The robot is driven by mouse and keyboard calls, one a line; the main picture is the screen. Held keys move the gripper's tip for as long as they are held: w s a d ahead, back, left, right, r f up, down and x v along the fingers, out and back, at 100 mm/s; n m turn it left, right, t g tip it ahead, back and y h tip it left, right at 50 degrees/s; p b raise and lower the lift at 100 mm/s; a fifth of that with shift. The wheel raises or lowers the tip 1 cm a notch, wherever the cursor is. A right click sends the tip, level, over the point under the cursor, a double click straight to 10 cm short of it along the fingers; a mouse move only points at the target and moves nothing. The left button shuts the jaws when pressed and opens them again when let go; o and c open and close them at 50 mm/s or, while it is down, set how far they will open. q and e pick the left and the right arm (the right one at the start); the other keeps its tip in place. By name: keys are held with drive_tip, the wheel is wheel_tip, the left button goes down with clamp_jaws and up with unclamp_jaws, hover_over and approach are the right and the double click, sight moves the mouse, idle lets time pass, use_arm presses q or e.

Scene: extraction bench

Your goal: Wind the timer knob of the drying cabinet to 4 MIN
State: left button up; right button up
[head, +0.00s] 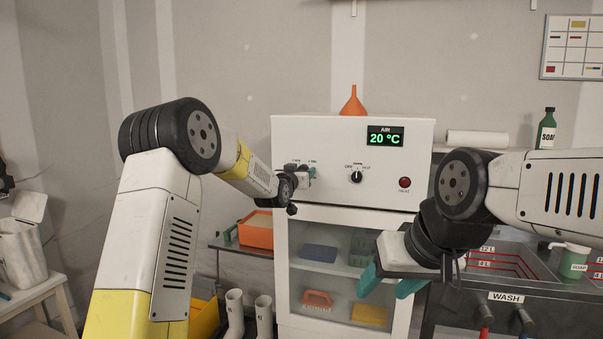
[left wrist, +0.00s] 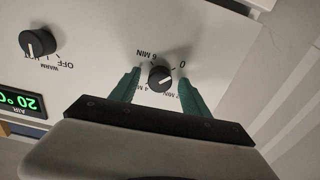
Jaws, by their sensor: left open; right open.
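The drying cabinet (head: 330,135) is white with a front panel. In the left wrist view, which is upside down, its black timer knob (left wrist: 160,77) has a printed scale with 0 and 6 MIN readable; the lower labels are partly covered. The knob's white mark seems to point toward the 0 side. My left gripper (left wrist: 158,92) is open, one green finger on each side of the knob; I cannot tell whether they touch it. In the head view my left gripper (head: 304,174) covers the timer knob. My right gripper (head: 390,282) is open and empty before the cabinet door.
A black OFF/WARM/HOT selector knob (head: 356,177), a red HEAT button (head: 404,183) and a display (head: 385,137) reading 20 °C share the panel. An orange funnel (head: 353,102) stands on top. The WASH sink (head: 510,265) is at the right.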

use_arm(q)
clamp_jaws()
drive_tip(key=m, duration=3.2)
